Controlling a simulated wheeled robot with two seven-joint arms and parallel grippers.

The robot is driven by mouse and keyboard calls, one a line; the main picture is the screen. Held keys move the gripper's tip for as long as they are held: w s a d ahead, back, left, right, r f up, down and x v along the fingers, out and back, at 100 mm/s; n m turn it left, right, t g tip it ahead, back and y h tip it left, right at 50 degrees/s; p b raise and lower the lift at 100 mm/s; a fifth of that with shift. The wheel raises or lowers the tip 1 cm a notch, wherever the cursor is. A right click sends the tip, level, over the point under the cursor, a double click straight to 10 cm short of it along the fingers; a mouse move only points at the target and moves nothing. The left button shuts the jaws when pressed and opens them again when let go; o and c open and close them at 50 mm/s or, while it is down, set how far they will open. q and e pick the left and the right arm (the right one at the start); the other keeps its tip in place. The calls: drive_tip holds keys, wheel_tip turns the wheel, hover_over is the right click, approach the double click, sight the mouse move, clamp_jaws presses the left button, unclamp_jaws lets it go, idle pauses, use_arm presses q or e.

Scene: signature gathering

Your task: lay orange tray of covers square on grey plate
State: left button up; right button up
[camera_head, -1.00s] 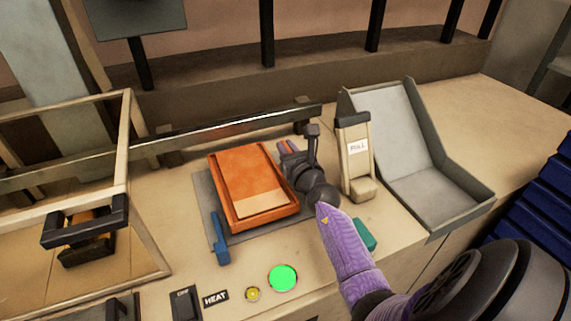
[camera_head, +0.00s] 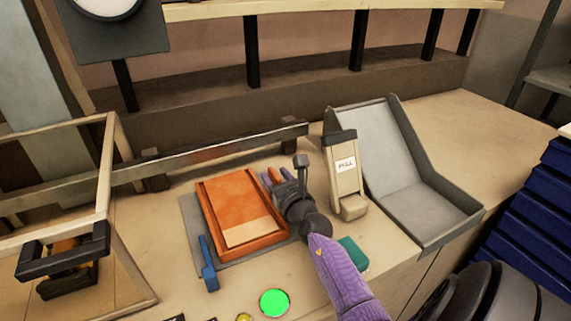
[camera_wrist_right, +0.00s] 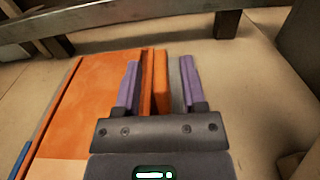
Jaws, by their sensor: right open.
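The orange tray (camera_head: 210,208) lies on the grey plate (camera_head: 190,214), with an orange cover and a paler strip inside it. Plate shows along the tray's left and near sides; its right side is partly hidden by my arm. My right gripper (camera_head: 275,177) is open at the tray's far right side. In the right wrist view, the purple fingers of the gripper (camera_wrist_right: 159,62) stand apart on either side of the right wall of the tray (camera_wrist_right: 160,85). A gap shows between the right finger and the wall. My left gripper is not in view.
A blue upright piece (camera_head: 208,265) stands at the plate's near left. A beige PULL lever (camera_head: 345,178) and a grey chute (camera_head: 400,175) stand to the right. A metal rail (camera_head: 215,152) runs behind. A green button (camera_head: 274,302) is in front, a framed box (camera_head: 112,225) left.

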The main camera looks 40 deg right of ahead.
drive_tip(key=p+v, duration=0.1)
drive_tip(key=v, duration=0.9)
drive_tip(key=shift+s+r, duration=0.1)
drive_tip(key=shift+s, duration=0.15)
drive_tip(key=shift+s+a, duration=0.1)
drive_tip(key=shift+s, duration=0.15)
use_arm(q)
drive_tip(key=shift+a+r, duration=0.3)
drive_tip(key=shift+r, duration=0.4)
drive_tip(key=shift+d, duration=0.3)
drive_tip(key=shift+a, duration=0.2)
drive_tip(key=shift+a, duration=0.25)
